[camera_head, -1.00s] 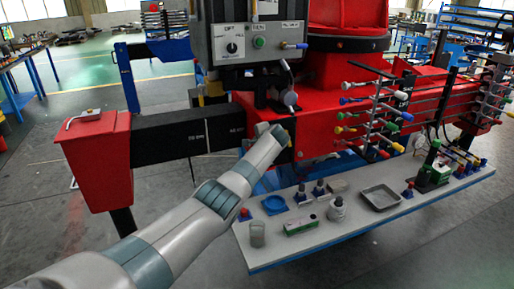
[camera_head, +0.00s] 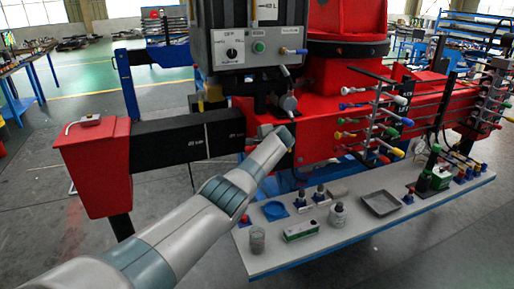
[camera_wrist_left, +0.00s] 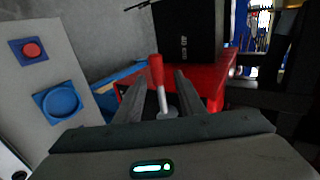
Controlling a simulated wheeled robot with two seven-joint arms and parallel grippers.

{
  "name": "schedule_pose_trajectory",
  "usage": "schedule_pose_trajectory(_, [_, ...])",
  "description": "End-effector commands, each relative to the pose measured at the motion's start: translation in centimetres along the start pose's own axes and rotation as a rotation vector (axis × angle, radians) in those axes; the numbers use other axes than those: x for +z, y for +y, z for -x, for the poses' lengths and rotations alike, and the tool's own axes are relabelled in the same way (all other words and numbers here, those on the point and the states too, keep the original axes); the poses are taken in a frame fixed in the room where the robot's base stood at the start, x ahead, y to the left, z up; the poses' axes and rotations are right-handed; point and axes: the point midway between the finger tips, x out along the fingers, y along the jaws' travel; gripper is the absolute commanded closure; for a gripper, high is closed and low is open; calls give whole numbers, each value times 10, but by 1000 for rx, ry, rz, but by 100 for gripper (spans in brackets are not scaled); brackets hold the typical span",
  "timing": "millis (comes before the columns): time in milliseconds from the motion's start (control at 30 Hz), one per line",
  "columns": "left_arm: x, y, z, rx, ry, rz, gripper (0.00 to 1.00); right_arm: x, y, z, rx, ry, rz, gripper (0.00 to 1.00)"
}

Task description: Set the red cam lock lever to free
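The red-topped lever (camera_wrist_left: 157,70) stands up in the left wrist view, with a grey shaft running down to a round grey base. My left gripper (camera_wrist_left: 155,95) is open, with one dark finger on each side of the lever. I cannot tell whether either finger touches it. In the head view my left arm reaches in from the lower left to the red crane body; its fingers and the lever are hidden there behind my forearm and wrist. My right gripper is in neither view.
A grey bench (camera_head: 290,258) holds a blue dish (camera_head: 274,210), bottles and a metal tray (camera_head: 380,203). A black outrigger beam (camera_head: 170,145) and red box (camera_head: 93,165) lie left. A control panel (camera_head: 262,48) hangs above; colored levers (camera_head: 375,125) project at right.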

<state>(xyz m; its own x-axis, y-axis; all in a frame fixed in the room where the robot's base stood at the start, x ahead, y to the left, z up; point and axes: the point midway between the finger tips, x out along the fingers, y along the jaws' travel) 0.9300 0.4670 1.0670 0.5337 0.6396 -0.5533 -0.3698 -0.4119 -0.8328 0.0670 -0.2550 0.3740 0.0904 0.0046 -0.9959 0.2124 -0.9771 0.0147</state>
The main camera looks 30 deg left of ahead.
Motion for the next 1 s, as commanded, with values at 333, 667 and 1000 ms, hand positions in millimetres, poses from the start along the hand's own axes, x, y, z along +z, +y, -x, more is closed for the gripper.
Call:
schedule_pose_trajectory(333, [-1,1,3,1,2,1,64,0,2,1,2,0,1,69])
schedule_pose_trajectory(667, [-1,0,23,1,2,2,64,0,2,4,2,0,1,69])
schedule_pose_trajectory(1000, [-1,2,60,0,3,2,64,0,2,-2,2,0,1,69])
